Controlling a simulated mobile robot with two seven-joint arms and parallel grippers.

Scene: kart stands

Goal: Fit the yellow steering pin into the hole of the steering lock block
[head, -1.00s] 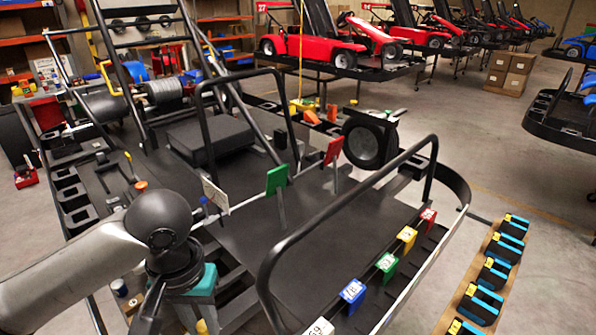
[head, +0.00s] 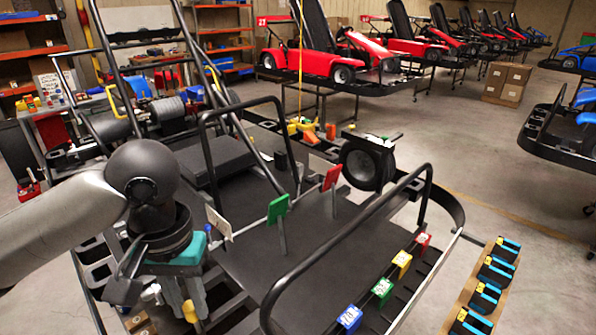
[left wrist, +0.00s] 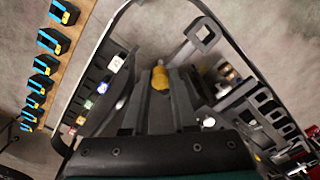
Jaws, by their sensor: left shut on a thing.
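My left gripper (head: 184,300) comes in from the left, pointing down over the left part of the kart stand. It is shut on the yellow steering pin (head: 190,312), whose lower part shows below the fingers. In the left wrist view the pin (left wrist: 159,79) sits between the grey fingertips (left wrist: 160,90), above the stand and apart from it. I cannot make out for sure which part is the steering lock block; several dark frames with square openings line the stand's left side. My right gripper is not in view.
A black tube rail (head: 345,250) rises along the stand's front. Numbered coloured blocks, including a green one (head: 382,289), sit in slots beyond it. Green (head: 278,209) and red (head: 331,177) flags stand upright on the deck. The flat black deck (head: 315,240) right of my gripper is mostly clear.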

